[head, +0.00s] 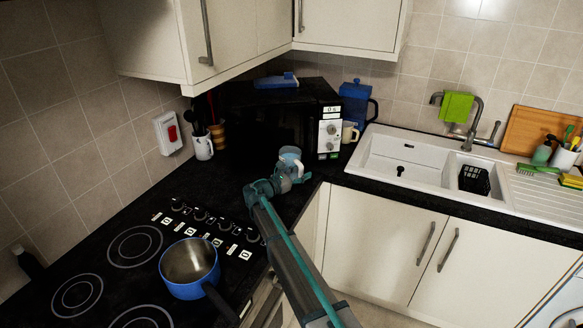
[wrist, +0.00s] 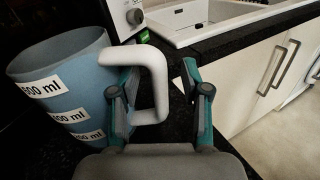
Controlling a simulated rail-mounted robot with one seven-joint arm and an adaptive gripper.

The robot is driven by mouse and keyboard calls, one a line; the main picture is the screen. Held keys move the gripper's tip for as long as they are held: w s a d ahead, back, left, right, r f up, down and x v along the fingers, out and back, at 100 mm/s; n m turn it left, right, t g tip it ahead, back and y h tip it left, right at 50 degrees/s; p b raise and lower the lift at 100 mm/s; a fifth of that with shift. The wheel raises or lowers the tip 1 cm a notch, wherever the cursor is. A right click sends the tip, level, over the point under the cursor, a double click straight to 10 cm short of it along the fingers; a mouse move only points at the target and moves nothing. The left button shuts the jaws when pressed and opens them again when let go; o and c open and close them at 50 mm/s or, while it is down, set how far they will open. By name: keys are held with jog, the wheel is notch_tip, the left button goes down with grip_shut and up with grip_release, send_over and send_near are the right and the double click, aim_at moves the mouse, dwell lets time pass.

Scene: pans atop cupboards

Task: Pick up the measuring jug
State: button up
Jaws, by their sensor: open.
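The measuring jug (wrist: 62,88) is light blue with white "ml" labels and a white handle (wrist: 160,85). It stands upright at the left of the wrist view. In the head view the jug (head: 291,154) is on the dark worktop in front of the microwave, partly hidden by my gripper (head: 285,183). In the wrist view my gripper (wrist: 160,78) is open, with the outer bar of the handle between its fingers. The left finger overlaps the handle's loop; the right finger is clear on the outer side. I cannot tell whether either finger touches it.
A black microwave (head: 262,130) stands close behind the jug. A blue pan (head: 189,268) sits on the hob at front left. The white sink (head: 400,158) is to the right. A white mug with utensils (head: 203,147) stands left of the microwave. Wall cupboards (head: 345,22) hang above.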

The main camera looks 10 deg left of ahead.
grip_shut()
jog(key=shift+r, duration=0.1)
dwell(0.5)
